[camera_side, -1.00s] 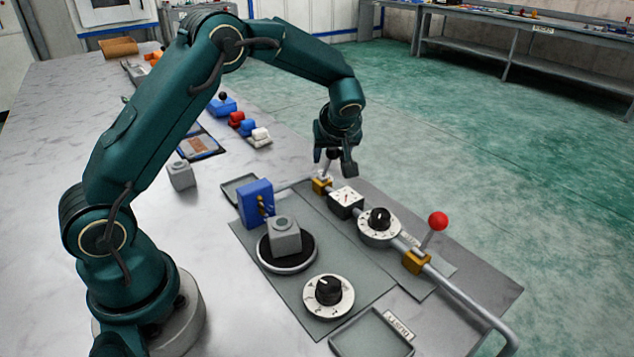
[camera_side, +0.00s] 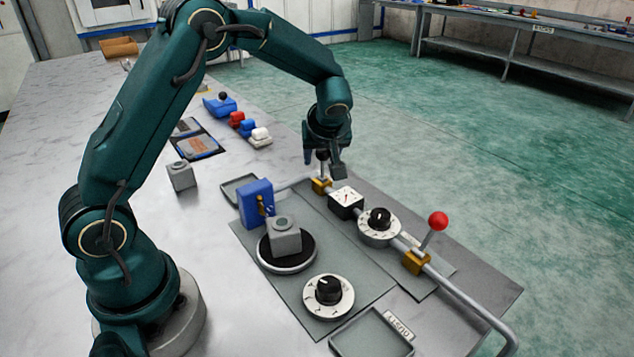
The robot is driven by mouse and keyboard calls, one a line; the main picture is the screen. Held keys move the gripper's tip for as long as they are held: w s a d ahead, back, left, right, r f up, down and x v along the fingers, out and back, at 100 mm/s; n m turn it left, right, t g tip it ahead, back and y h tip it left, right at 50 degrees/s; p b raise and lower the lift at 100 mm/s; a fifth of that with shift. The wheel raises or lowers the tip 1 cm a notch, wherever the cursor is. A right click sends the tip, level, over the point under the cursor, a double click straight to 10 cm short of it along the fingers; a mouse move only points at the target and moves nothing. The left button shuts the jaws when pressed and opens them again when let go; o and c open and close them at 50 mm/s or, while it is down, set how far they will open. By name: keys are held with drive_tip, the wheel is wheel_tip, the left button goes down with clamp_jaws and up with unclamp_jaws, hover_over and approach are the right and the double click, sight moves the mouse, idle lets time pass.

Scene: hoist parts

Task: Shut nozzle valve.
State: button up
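A pipe (camera_side: 460,292) runs along the right side of the bench and carries two brass valves. The far brass valve (camera_side: 321,186) has a lever with a black knob (camera_side: 322,155), now standing about upright. The near brass valve (camera_side: 417,262) has a lever with a red ball (camera_side: 438,221), leaning to the right. No readable label tells me which is the nozzle valve. My gripper (camera_side: 324,164) is over the far valve, pointing down, with its fingers apart on either side of the black knob. Whether a finger touches the lever is hard to see.
A square gauge (camera_side: 346,202) and a dial (camera_side: 379,226) sit along the pipe between the valves. A blue block (camera_side: 256,203), a grey block (camera_side: 284,237) on a round plate, another dial (camera_side: 328,296) and an empty tray (camera_side: 372,335) stand nearby. The bench's left is mostly clear.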

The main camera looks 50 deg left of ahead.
drive_tip(key=shift+s+f, duration=0.2)
drive_tip(key=shift+s, duration=0.8)
drive_tip(key=shift+o, duration=0.6)
drive_tip(key=shift+s, duration=0.1)
wheel_tip(320, 180, up, 8)
drive_tip(key=shift+w, duration=0.25)
